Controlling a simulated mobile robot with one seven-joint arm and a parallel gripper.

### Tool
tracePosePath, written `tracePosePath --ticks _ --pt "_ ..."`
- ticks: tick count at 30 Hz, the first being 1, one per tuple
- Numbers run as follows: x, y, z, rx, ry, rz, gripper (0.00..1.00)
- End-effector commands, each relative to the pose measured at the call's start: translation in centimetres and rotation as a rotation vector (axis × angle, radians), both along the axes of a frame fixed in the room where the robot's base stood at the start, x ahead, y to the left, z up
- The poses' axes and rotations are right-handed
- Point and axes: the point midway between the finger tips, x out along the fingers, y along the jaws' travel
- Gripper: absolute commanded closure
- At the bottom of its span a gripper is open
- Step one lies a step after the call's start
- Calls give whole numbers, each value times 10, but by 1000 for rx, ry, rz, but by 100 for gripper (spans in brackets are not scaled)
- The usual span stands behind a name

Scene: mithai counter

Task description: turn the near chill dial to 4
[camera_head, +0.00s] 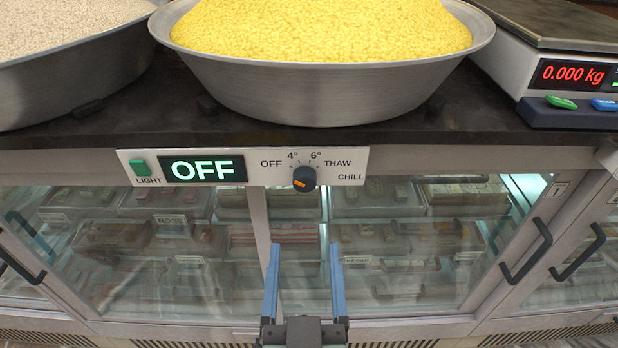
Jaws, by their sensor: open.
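The chill dial (304,180) is a dark round knob with an orange mark, on the right half of a white control panel (350,177). The orange mark appears to lie toward the left, on the OFF side. Labels around it read OFF, 4°, 6° and THAW, with CHILL at lower right. A display (203,169) on the same panel reads OFF in bright letters, beside a green LIGHT switch (140,167). My gripper (305,250) is open and empty, its two blue fingers pointing up, below the dial and apart from it.
Metal bowls of yellow (330,90) and beige grains (75,90) stand above. A scale (560,70) is at right. Glass doors with black handles (527,250) are below.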

Motion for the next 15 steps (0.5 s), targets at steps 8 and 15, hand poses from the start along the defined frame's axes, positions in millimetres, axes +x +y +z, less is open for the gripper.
tracePosePath --ticks 8,15 --pt "41 0 3 -1 -4 0 24" --pt "84 0 3 -1 -3 0 24"
